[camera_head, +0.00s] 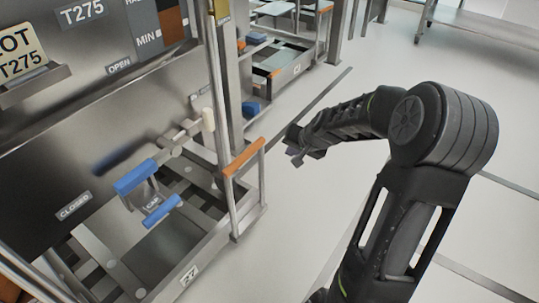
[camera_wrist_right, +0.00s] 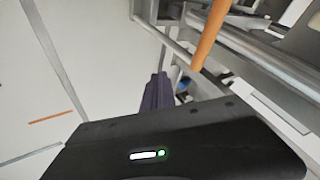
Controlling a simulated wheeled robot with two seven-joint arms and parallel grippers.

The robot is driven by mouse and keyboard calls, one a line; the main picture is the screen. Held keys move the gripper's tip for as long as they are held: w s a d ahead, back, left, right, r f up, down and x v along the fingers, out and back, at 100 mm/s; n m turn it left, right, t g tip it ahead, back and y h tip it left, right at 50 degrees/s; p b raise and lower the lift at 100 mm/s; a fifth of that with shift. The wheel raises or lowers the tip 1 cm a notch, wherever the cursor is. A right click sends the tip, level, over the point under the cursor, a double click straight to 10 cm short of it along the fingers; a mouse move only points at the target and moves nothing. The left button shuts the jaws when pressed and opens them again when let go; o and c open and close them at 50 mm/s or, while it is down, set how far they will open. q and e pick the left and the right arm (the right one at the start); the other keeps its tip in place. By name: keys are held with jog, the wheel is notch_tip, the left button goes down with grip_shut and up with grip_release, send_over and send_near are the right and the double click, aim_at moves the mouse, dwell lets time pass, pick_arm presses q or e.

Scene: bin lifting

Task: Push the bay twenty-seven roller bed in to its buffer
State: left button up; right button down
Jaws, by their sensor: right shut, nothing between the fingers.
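The bay twenty-seven roller bed (camera_head: 218,240) sits low at the left in the head view, under a grey steel hopper. Its number plate (camera_head: 189,276) reads 27. An orange push handle (camera_head: 245,157) stands on upright posts at its right end. My right gripper (camera_head: 297,152) is shut and empty, to the right of the orange handle and apart from it in the head view. In the right wrist view, the dark fingers (camera_wrist_right: 155,92) show beside the lower end of the orange handle (camera_wrist_right: 210,35). My left gripper is not in view. The buffer cannot be made out.
The hopper (camera_head: 95,130) carries T275, OPEN and CLOSED labels. Blue handles (camera_head: 136,177) hang over the bed. Another bay (camera_head: 285,65) with an orange handle stands behind, past a steel post (camera_head: 224,90).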

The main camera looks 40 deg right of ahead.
jog(key=shift+f, duration=0.15)
jog(key=w+f+b, duration=0.3)
jog(key=w+f, duration=0.4)
jog(key=w, duration=0.2)
jog(key=shift+w+a+f, duration=0.2)
jog(key=shift+a+f, duration=0.2)
jog(key=shift+w, duration=0.1)
